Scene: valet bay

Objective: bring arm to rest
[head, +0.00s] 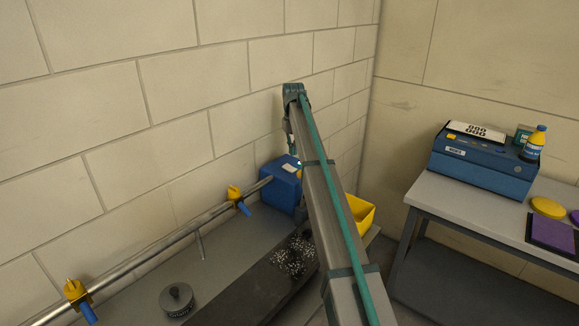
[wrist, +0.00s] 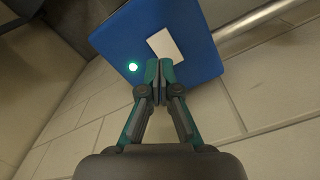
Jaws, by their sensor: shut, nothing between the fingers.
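My arm reaches up and away across the middle of the head view. My gripper hangs behind the arm's far end there and is mostly hidden. In the wrist view my gripper (wrist: 159,72) is shut, with its fingertips together and nothing between them. Behind the fingertips in that view is a blue box (wrist: 200,45) with a white label and a lit green lamp (wrist: 133,67). The blue box also shows in the head view (head: 281,190), beside the arm at the wall. I cannot tell how far the fingertips are from it.
A metal rail (head: 150,250) with yellow-and-blue clamps (head: 236,195) runs along the wall. A round dark knob (head: 177,299) sits on the grey counter. A yellow bin (head: 360,214) is right of the arm. A side table (head: 430,190) holds a blue machine (head: 485,165), a bottle (head: 535,142) and pads.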

